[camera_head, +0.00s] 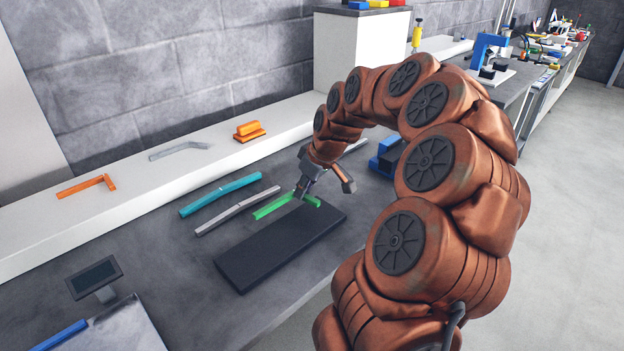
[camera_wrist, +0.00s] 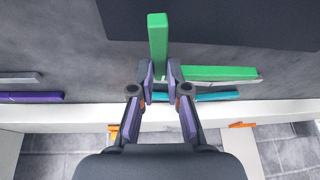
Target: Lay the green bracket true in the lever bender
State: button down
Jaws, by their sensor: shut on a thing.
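The green bracket (camera_head: 272,207) is an L-shaped strip by the far edge of a dark mat. My gripper (camera_head: 303,192) points down at it and is shut on it. In the wrist view the bracket (camera_wrist: 218,73) has one leg running right and the other pointing up over the mat's edge. My fingertips (camera_wrist: 160,72) close at its corner and hide part of it. I cannot tell whether it rests or hangs just above the table. A blue device (camera_head: 385,157) stands on the table right of my gripper, partly behind my arm; I cannot tell whether it is the lever bender.
The dark mat (camera_head: 280,250) lies in front of the bracket. A grey strip (camera_head: 235,211) and a teal strip (camera_head: 220,194) lie to its left. Orange and grey parts sit on the white ledge (camera_head: 100,214). A blue-framed device (camera_head: 490,50) stands on a farther bench.

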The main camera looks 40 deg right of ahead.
jog(key=p, duration=0.2)
send_over(313, 191)
jog(key=shift+s+a+f, duration=0.1)
jog(key=shift+a+f, duration=0.1)
jog(key=shift+f, duration=0.2)
jog(key=shift+d, duration=0.1)
jog(key=shift+f+p, duration=0.4)
jog(key=shift+f, duration=1.4)
jog(key=shift+f, duration=0.15)
jog(key=c, duration=1.2)
grip_release()
jog(key=shift+o, duration=0.2)
